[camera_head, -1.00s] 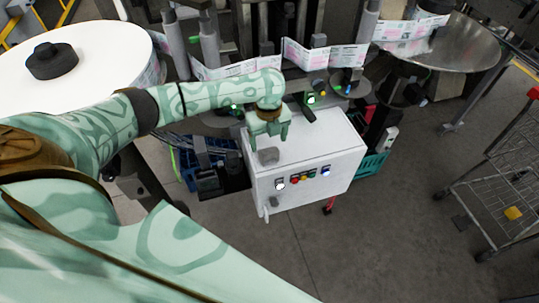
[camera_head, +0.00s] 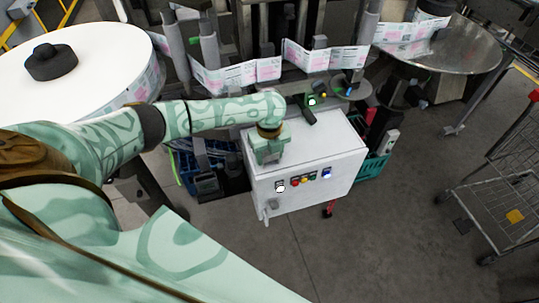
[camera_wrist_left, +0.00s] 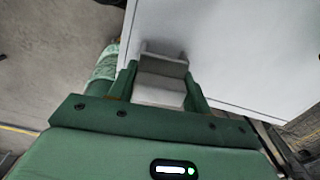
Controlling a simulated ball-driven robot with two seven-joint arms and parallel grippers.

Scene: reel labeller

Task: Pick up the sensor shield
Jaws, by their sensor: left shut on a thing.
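The sensor shield is a small grey U-shaped bracket (camera_wrist_left: 161,91), seen in the left wrist view between the two green fingers of my left gripper (camera_wrist_left: 160,78). The fingers are shut on its sides. In the head view my left gripper (camera_head: 268,158) points down over the near left part of the white control cabinet's top (camera_head: 315,142), and it hides the shield there. I cannot tell whether the shield still touches the cabinet top. My right gripper is in neither view.
The cabinet front carries several coloured buttons (camera_head: 297,180). A green-lit device (camera_head: 311,102) sits at the cabinet's back edge. A large white reel (camera_head: 90,65) stands at left, a printed label web (camera_head: 325,57) runs behind, and a wire cart (camera_head: 505,195) stands at right.

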